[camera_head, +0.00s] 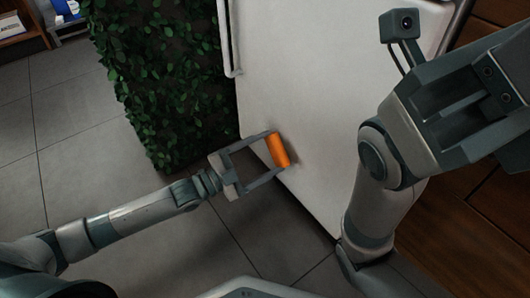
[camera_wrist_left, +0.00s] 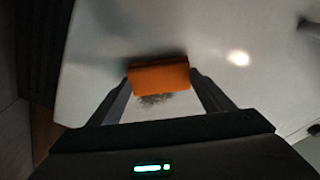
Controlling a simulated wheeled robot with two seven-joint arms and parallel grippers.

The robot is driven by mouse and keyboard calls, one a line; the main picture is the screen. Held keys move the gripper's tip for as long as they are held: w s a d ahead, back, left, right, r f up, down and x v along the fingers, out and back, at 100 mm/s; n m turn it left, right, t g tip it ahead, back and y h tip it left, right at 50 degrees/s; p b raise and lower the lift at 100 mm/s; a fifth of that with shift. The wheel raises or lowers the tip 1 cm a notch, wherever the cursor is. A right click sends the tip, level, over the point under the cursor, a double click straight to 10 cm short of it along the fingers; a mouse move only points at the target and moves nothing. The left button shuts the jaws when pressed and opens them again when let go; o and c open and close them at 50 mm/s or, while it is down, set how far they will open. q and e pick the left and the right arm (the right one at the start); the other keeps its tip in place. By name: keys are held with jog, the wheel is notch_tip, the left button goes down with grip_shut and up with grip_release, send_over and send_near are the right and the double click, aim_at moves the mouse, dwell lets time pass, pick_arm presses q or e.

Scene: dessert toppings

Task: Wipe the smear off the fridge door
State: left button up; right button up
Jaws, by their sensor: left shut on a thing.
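The white fridge door (camera_head: 300,80) stands in front of me. My left gripper (camera_head: 277,150) is shut on an orange sponge (camera_head: 278,149) close to the door's lower left part. In the left wrist view the sponge (camera_wrist_left: 160,75) sits between the two fingers in front of the door (camera_wrist_left: 225,35). I cannot tell whether it touches the door. A dark speckled smear (camera_wrist_left: 153,100) shows just below the sponge, partly hidden by it. My right arm's end (camera_head: 460,105) is at the upper right, before the door's right side; its fingertips cannot be made out.
A leafy green hedge panel (camera_head: 165,75) stands left of the fridge. A door handle (camera_head: 228,40) runs along the upper left of the door. Wooden cabinets (camera_head: 490,225) are at the right. The tiled floor (camera_head: 75,125) at left is open.

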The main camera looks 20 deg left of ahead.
aim_at(280, 159)
pick_arm(q)
jog(key=shift+s+d+r+p, duration=0.15)
jog(key=shift+s+d+p, duration=0.65)
jog(key=shift+d+p, duration=0.2)
jog(key=shift+s+d, duration=0.2)
jog(key=shift+p, duration=0.3)
jog(key=shift+s+d+p, duration=0.45)
jog(key=shift+d+p, duration=0.2)
jog(key=shift+d, duration=0.05)
jog(key=shift+s+d+p, duration=0.45)
jog(key=shift+d+p, duration=0.05)
jog(key=shift+d, duration=0.25)
jog(key=shift+s, duration=0.1)
jog(key=shift+d, duration=0.1)
